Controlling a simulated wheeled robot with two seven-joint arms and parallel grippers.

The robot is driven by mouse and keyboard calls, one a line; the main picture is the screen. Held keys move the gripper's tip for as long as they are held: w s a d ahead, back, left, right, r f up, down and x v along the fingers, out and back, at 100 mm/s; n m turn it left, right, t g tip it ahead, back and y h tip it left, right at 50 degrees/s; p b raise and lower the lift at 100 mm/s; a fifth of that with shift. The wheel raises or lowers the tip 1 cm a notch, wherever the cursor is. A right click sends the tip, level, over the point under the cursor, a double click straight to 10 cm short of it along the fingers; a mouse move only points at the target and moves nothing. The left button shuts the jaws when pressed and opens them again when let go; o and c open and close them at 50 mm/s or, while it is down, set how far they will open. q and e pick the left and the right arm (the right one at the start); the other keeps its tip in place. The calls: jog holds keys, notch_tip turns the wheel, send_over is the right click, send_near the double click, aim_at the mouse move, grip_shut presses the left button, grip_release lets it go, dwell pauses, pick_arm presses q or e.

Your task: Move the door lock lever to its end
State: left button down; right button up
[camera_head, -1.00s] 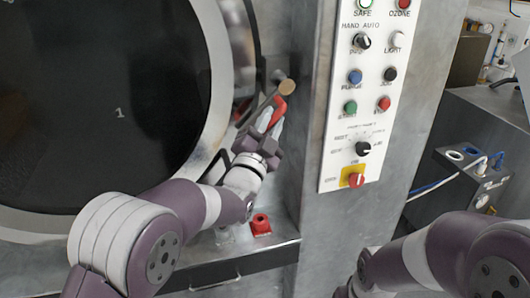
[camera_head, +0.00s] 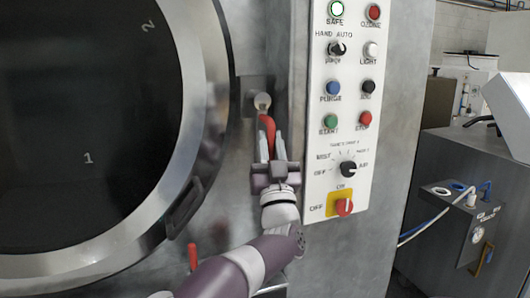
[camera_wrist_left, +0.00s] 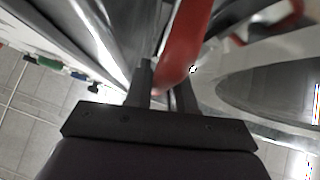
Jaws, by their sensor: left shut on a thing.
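The door lock lever is a red handle (camera_head: 267,125). It hangs almost straight down from a pale round pivot (camera_head: 262,102) between the round door and the control panel. My left gripper (camera_head: 269,148) comes from below with its fingers pointing up and is shut on the lower part of the lever. In the left wrist view, the red lever (camera_wrist_left: 187,45) runs down between the fingers (camera_wrist_left: 163,85); the contact is partly hidden by the gripper body. My right gripper is out of view.
The large round door (camera_head: 215,95) with a dark window is left of the lever, with a dark handle (camera_head: 184,208) on its rim. The control panel (camera_head: 312,165) with knobs and buttons stands close on the right. A red upright piece (camera_head: 193,256) shows below.

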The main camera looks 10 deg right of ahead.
pick_arm(q)
jog(key=shift+d+n+y, duration=0.2)
jog(key=shift+n+y, duration=0.3)
jog(key=shift+y, duration=0.2)
jog(key=c, duration=1.1)
grip_release()
jog(key=b+v, duration=0.2)
jog(key=v, duration=1)
jog(key=shift+s+f+b, duration=0.2)
jog(key=shift+s+b, duration=0.05)
jog(key=shift+b, duration=0.15)
